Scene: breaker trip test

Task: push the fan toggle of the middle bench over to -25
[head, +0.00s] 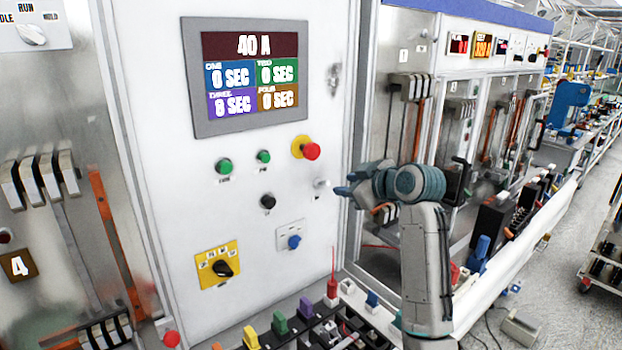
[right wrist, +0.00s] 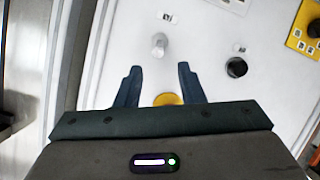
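A small silver toggle (head: 321,184) sticks out of the white panel, below the red mushroom button; its tiny label is too small to read, so I cannot confirm it is the fan toggle. My right gripper (head: 345,184) is just right of this toggle, its fingers pointing left toward the panel. In the right wrist view the gripper (right wrist: 158,76) is open and empty. The silver toggle (right wrist: 159,45) stands just beyond the fingertips, roughly centred between them, with no contact visible. I cannot read its exact tilt. My left gripper is not in view.
The red mushroom button (head: 311,151) on its yellow disc sits just above the toggle. A black knob (head: 268,202), green buttons (head: 224,167), a blue knob (head: 294,241) and a yellow selector plate (head: 210,272) share the panel. Below stands a tray of coloured connectors (head: 305,308).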

